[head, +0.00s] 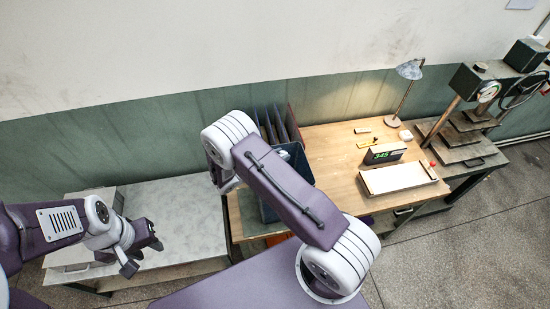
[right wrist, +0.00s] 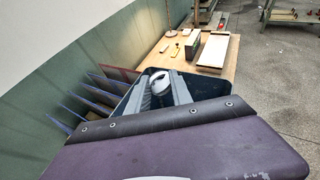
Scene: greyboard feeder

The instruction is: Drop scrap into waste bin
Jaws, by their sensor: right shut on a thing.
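A dark blue open bin (head: 294,160) stands at the left end of the wooden bench, partly hidden by my right arm. It also shows in the right wrist view (right wrist: 209,84), below my right gripper (right wrist: 160,91). That gripper is shut on a small whitish piece (right wrist: 158,78), seemingly the scrap, held over the bin's opening; its exact shape is unclear. In the head view my right arm hides the right gripper and the piece. My left gripper (head: 144,256) is open and empty, above the pale table (head: 185,210).
Blue upright dividers (right wrist: 82,100) stand beside the bin. The wooden bench (head: 330,150) carries a display box (head: 384,153), a white tray (head: 398,178) and a lamp (head: 410,70). A press (head: 470,125) stands at the right. The pale table's top is mostly clear.

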